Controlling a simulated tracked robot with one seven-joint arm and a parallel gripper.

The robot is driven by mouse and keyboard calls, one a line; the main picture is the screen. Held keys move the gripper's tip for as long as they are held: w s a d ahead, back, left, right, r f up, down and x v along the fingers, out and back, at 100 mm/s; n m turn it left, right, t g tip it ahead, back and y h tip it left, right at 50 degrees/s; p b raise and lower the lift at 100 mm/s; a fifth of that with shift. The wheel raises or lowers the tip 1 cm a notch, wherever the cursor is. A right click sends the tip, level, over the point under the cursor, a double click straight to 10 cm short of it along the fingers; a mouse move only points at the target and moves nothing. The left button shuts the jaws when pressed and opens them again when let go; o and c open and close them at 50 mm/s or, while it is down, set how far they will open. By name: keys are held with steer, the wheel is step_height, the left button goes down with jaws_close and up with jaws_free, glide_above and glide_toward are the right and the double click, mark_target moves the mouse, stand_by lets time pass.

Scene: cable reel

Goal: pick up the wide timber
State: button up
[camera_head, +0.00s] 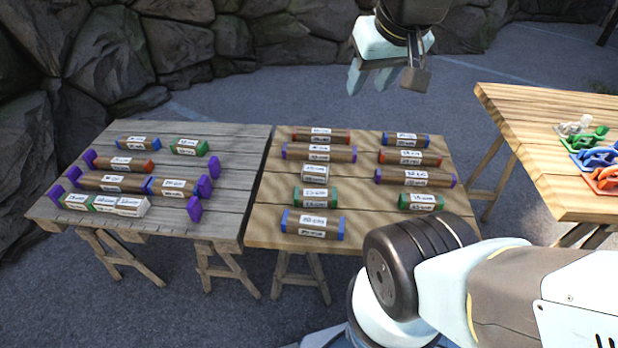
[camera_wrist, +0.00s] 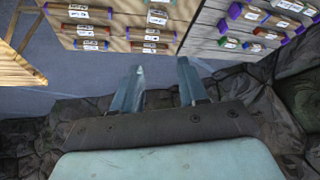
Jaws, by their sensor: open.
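Several short brown timbers with coloured ends and white labels lie in two columns on the middle table (camera_head: 365,225). The one at its front left, blue-ended (camera_head: 313,224), looks thickest in the head view. Other timbers there include a green-ended one (camera_head: 316,196), a purple-ended one (camera_head: 318,153) and a red-ended one (camera_head: 411,158). The labels are too small to read surely, so I cannot tell for certain which is the wide timber. My gripper (camera_head: 370,80) is open and empty, high beyond the tables' far edge. Its two fingers stand apart in the wrist view (camera_wrist: 161,66).
The left table (camera_head: 235,170) holds more timbers, some between purple end blocks (camera_head: 195,209). A right table (camera_head: 530,130) carries red, blue and green clamp-like items (camera_head: 598,157). Rock walls (camera_head: 110,45) stand behind and left. The space around my gripper is clear.

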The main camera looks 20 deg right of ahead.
steer(key=shift+w+a, duration=0.1)
steer(key=shift+a, duration=0.1)
steer(key=o, duration=0.3)
steer(key=shift+w, duration=0.15)
steer(key=o, duration=0.7)
steer(key=w+f+m, duration=0.1)
steer(key=w, duration=0.2)
steer(key=w+a+f+m+g, duration=0.1)
steer(key=w+f+m, duration=0.1)
steer(key=w, duration=0.1)
steer(key=w+f+m+g+y, duration=0.1)
steer(key=w+f+m, duration=0.1)
steer(key=w, duration=0.1)
steer(key=shift+a+f, duration=0.15)
steer(key=shift+a, duration=0.15)
steer(key=shift+c, duration=0.2)
steer(key=m+g+h, duration=0.5)
steer(key=m, duration=1.2)
glide_above(315, 193)
steer(key=w+a, duration=0.2)
steer(key=a, duration=0.3)
step_height(315, 193, down, 35)
steer(key=x, duration=0.8)
steer(key=d+x, duration=0.1)
steer(key=x, duration=0.3)
steer(key=shift+s+f, duration=0.1)
steer(key=shift+s, duration=0.15)
